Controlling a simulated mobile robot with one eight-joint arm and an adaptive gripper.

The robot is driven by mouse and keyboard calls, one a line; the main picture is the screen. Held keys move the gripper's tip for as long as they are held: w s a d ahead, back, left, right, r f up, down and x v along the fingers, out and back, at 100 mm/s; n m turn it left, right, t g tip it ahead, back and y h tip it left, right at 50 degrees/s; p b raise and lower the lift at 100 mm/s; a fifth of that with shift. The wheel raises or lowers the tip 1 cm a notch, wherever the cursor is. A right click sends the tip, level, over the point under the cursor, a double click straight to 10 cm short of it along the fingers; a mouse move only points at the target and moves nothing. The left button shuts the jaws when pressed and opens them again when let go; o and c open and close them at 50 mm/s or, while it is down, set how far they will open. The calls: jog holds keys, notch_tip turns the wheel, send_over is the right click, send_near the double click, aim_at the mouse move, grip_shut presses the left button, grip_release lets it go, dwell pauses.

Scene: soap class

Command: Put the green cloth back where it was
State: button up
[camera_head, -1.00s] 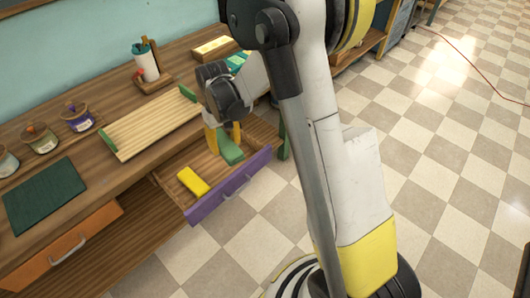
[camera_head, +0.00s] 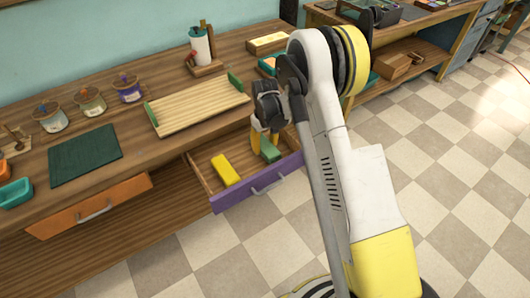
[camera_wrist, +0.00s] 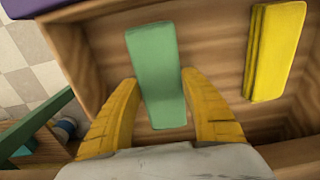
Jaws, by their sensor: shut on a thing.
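The green cloth (camera_head: 269,151) is a folded, block-like piece in the right part of the open purple-fronted drawer (camera_head: 231,202). My gripper (camera_head: 264,144) reaches down into the drawer from above, with its yellow fingers on the cloth. In the wrist view, the cloth (camera_wrist: 156,65) lies between the two fingertips (camera_wrist: 160,85), and its near end is gripped. I cannot tell whether the cloth touches the drawer floor. A yellow block-like cloth (camera_head: 225,169) lies apart from it on the drawer floor; it also shows at the right in the wrist view (camera_wrist: 273,50).
A slatted wooden tray (camera_head: 197,107) with green ends stands on the bench behind the drawer. A dark green mat (camera_head: 85,156), several jars and a paper-roll holder (camera_head: 201,47) are also on the bench. An orange drawer (camera_head: 92,209) is at the left. The floor in front is clear.

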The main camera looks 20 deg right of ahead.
jog(key=shift+f+b, duration=0.35)
jog(key=shift+f, duration=0.9)
jog(key=shift+f, duration=0.2)
jog(key=o, duration=1.2)
jog(key=shift+r, duration=0.1)
